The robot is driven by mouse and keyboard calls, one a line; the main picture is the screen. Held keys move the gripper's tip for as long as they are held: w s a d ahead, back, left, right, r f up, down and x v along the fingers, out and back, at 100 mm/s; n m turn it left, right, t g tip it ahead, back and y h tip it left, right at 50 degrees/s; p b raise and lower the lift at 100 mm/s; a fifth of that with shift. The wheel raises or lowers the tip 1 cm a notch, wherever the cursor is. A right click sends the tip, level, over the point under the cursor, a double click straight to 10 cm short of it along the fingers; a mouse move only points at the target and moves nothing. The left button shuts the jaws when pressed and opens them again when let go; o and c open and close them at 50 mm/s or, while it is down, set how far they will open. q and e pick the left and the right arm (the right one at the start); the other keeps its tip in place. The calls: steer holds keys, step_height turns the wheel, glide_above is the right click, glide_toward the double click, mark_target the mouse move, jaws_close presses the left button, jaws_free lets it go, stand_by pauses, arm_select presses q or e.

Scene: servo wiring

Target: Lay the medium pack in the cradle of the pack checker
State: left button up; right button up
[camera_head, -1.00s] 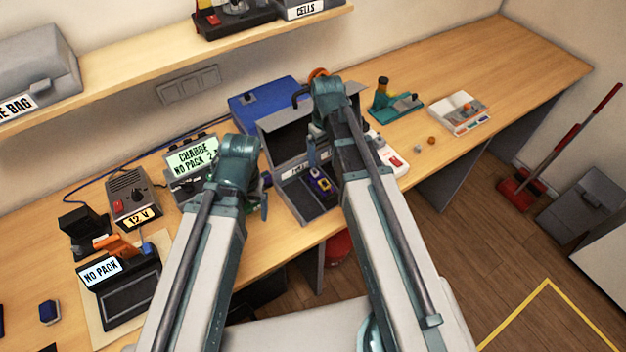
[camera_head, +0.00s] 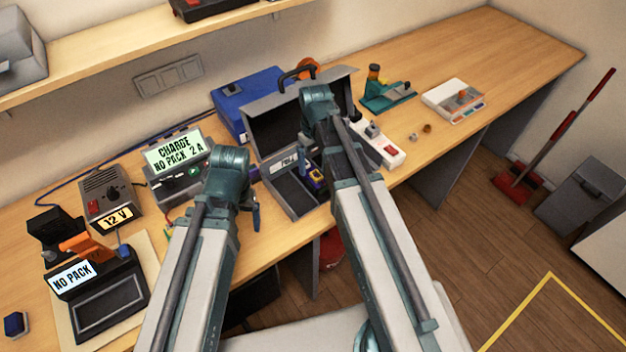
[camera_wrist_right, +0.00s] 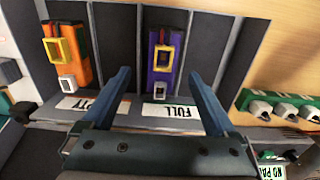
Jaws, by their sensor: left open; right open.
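The pack checker (camera_head: 130,290) stands at lower left with a "NO PACK" display; its dark cradle (camera_head: 108,302) is bare. A purple pack with a yellow-framed connector (camera_wrist_right: 161,62) lies in the open case, by the label "FULL". An orange pack (camera_wrist_right: 67,55) lies in a compartment to its left. I cannot tell by size which is the medium pack. My right gripper (camera_wrist_right: 158,80) is open, its fingers to either side of the purple pack in the wrist view, apparently not gripping it. My left gripper (camera_head: 248,212) is open and empty near the charger; one finger is partly hidden.
The grey case (camera_head: 272,148) has its lid raised. A charger (camera_head: 178,160) reading "NO PACK 2 A" and a 12 V supply (camera_head: 108,198) stand left of it. A small blue block (camera_head: 15,323) lies at far left. A power strip (camera_head: 380,148) lies right of the case.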

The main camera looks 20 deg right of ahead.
mark_target(314, 175)
arm_select(q)
steer(key=shift+f+b, duration=2.6)
steer(key=shift+f, duration=0.05)
arm_select(e)
steer(key=shift+s+a+f, duration=0.1)
steer(key=shift+a+f, duration=0.05)
steer(key=shift+f, duration=2.5)
arm_select(q)
steer(key=shift+r, duration=0.1)
arm_select(e)
steer(key=shift+r, duration=0.1)
jaws_close()
